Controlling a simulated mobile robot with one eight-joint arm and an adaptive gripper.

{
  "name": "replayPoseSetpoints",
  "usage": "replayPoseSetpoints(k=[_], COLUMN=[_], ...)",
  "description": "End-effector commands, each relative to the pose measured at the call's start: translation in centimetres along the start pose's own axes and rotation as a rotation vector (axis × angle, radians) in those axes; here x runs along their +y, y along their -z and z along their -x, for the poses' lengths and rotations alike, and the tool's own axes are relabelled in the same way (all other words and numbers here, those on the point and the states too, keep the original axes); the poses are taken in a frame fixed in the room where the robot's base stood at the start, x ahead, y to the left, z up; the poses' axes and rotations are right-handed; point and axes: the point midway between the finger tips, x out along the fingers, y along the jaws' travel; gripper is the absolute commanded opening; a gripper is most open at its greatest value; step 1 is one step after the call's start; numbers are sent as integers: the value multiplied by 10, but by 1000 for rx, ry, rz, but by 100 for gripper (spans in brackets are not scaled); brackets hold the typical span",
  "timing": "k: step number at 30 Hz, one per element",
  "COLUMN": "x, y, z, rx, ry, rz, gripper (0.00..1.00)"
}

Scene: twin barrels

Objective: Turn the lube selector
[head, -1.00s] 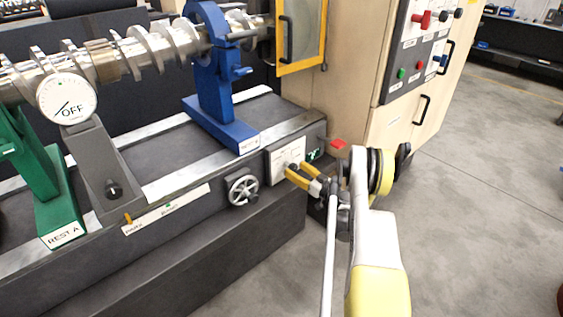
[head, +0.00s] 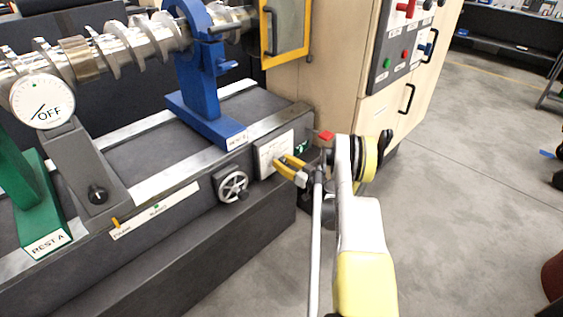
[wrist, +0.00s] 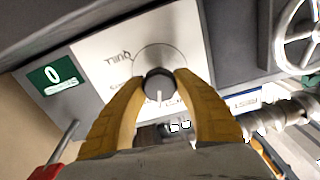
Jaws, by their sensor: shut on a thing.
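The lube selector (wrist: 159,86) is a dark round knob with a pale pointer line. It sits on a white plate (wrist: 97,50) with a printed arc and partly readable lettering. In the wrist view the pointer line points toward the bottom of the picture. My gripper (wrist: 160,82) has its two yellow fingers closed on opposite sides of the knob. In the head view my gripper (head: 288,164) reaches the white plate (head: 272,152) at the right end of the machine bed, and its fingers hide the knob.
A handwheel (head: 232,186) is left of the plate, and it shows in the wrist view (wrist: 298,36). A wooden cabinet (head: 350,85) stands behind.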

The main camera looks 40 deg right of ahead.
Motion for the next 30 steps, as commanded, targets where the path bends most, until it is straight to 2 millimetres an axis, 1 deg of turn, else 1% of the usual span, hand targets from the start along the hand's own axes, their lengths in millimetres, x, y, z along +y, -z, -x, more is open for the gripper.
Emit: replayPoseSetpoints(k=[5, 11, 30], x=[0, 1, 2], y=[0, 1, 0], z=[-1, -1, -1], rx=[1, 1, 1], ry=[0, 0, 1], rz=[-68, -213, -819], gripper=[5, 6, 6])
